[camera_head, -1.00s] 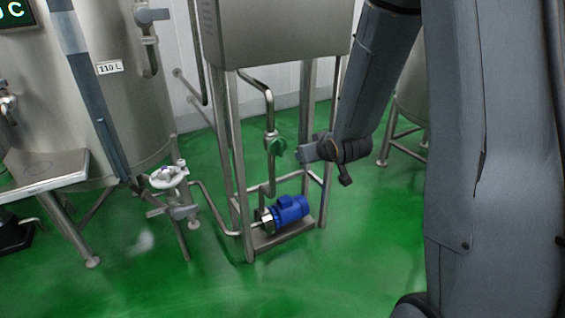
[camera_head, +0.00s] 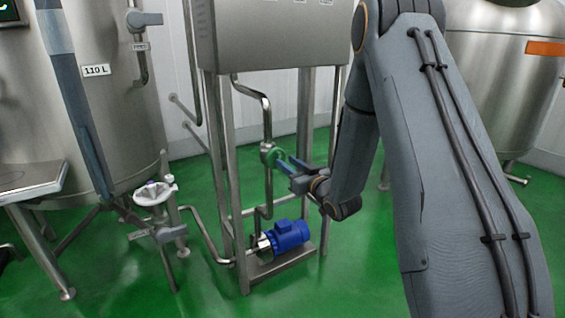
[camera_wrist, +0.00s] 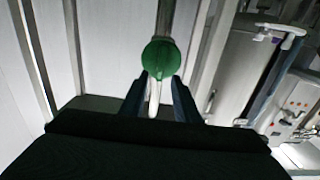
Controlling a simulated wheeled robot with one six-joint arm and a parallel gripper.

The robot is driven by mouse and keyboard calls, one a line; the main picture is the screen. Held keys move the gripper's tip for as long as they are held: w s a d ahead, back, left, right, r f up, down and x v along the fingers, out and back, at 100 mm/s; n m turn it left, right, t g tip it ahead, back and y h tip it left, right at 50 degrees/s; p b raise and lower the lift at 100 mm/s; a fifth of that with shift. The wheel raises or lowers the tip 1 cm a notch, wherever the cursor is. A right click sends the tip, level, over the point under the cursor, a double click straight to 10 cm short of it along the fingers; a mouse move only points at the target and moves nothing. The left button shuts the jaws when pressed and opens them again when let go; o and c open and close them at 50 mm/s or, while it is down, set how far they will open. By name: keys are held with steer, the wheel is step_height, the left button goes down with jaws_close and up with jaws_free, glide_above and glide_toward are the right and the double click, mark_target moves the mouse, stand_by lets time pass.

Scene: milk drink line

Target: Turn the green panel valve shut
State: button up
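The green valve (camera_head: 268,155) sits on a vertical steel pipe under the steel cabinet, above the blue pump. In the wrist view its round green body (camera_wrist: 160,58) is straight ahead, with a pale lever (camera_wrist: 154,97) pointing down from it. My gripper (camera_head: 286,164) reaches the valve from the right. In the wrist view my gripper (camera_wrist: 159,98) is open, with one blue finger on each side of the lever. Gaps show between lever and fingers. The fingertips reach the lower edge of the green body; I cannot tell whether they touch it.
The cabinet's legs (camera_head: 232,190) flank the pipe (camera_head: 268,190). The blue pump (camera_head: 288,235) stands low between them. A steel tank (camera_head: 115,110) and a small white funnel-like bowl (camera_head: 152,197) are at left. Another tank (camera_head: 495,80) stands at right. The green floor in front is open.

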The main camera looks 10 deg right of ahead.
mark_target(280, 157)
steer(key=shift+x, duration=1.9)
jaws_close()
steer(key=shift+w+d+f+m+p, duration=0.1)
steer(key=shift+d+f+m+p, duration=0.2)
steer(key=shift+m+p, duration=1.8)
steer(key=shift+w+d+f+m+p, duration=0.1)
steer(key=shift+d+f+m+p, duration=0.15)
steer(key=shift+m, duration=3.65)
steer(key=shift+d+f+m+p, duration=0.35)
steer(key=shift+m+p, duration=0.75)
steer(key=shift+m, duration=1.9)
